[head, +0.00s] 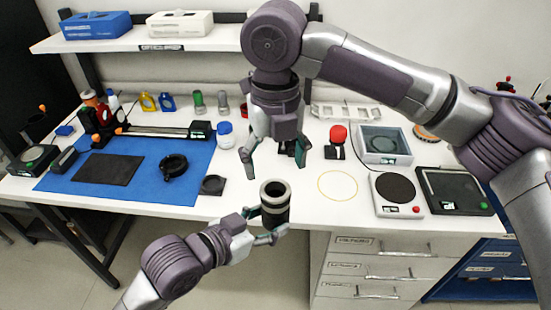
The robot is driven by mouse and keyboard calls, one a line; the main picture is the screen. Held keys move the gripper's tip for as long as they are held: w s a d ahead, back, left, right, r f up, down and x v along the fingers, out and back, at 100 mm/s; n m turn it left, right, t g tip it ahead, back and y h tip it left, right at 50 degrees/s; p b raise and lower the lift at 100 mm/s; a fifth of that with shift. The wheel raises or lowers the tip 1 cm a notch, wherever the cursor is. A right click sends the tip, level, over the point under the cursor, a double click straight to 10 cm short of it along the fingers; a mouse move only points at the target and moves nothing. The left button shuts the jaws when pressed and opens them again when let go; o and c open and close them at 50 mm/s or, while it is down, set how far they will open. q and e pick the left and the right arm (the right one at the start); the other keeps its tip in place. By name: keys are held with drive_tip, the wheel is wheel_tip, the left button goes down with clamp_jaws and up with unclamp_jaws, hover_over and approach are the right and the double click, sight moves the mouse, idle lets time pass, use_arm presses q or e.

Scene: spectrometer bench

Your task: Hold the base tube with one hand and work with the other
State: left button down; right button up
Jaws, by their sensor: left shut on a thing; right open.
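The base tube (275,206) is a dark, upright, open-topped cylinder with a pale metallic rim. It is at the front edge of the bench, and my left gripper (268,228) is shut on its lower part from the left. My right gripper (272,157) hangs pointing down above the bench, behind and above the tube. Its fingers are spread and nothing shows between them. A black ring-shaped part (173,168) lies on the blue mat (186,196). A small dark square piece with a round top (213,185) lies at the mat's right edge.
A rail device (160,131) stands at the mat's back. A blue-lidded jar (225,136) and a red-topped device (338,141) flank my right gripper. A thin yellow circle (338,201) marks bare bench right of the tube.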

sight(275, 189)
drive_tip(key=shift+f, duration=3.95)
